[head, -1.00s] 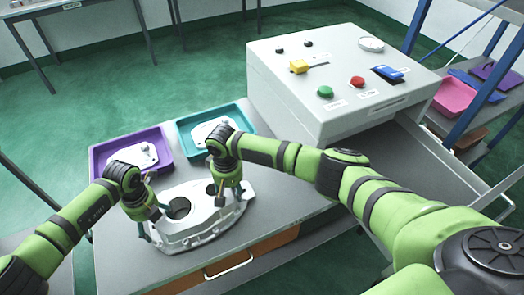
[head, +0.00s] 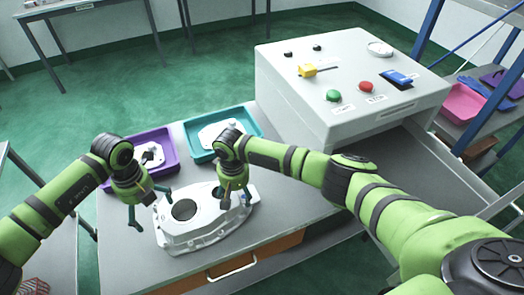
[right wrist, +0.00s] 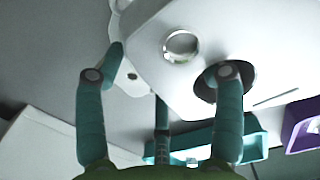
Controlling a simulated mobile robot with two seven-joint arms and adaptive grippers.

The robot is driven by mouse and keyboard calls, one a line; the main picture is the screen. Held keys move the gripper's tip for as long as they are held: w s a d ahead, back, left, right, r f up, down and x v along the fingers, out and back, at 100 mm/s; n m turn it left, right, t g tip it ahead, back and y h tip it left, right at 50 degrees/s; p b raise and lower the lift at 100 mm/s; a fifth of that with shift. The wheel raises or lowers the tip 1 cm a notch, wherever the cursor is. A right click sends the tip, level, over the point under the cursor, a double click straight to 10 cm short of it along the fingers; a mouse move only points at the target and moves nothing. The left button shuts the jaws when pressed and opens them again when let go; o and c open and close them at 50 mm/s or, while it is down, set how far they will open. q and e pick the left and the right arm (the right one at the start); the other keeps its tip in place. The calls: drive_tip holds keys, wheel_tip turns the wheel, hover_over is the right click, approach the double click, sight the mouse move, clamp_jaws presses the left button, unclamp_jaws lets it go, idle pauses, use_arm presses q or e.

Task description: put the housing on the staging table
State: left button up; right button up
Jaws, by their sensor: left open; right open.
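The housing (head: 210,228), a pale grey casting with a large dark round bore, lies on the grey bench top (head: 285,205). My left gripper (head: 148,207) is open at the housing's left end; whether its fingers touch the casting is unclear. My right gripper (head: 236,201) is open over the housing's right end. In the right wrist view, the open fingers of my right gripper (right wrist: 168,75) spread over the housing (right wrist: 205,28), one in front of a dark hole. Contact there cannot be told. I cannot tell which table is the staging table.
A purple tray (head: 170,167) and a teal tray (head: 252,122), each with a casting in it, stand behind the housing. A large grey control box (head: 350,95) with buttons stands at the right. Another table edge (head: 62,225) shows at the left; a shelf rack stands far right.

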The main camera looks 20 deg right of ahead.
drive_tip(key=shift+r, duration=0.15)
use_arm(q)
wheel_tip(320, 180, up, 4)
drive_tip(key=shift+f, duration=0.2)
use_arm(e)
wheel_tip(320, 180, up, 12)
use_arm(q)
drive_tip(key=shift+f, duration=0.1)
use_arm(e)
drive_tip(key=shift+f, duration=0.25)
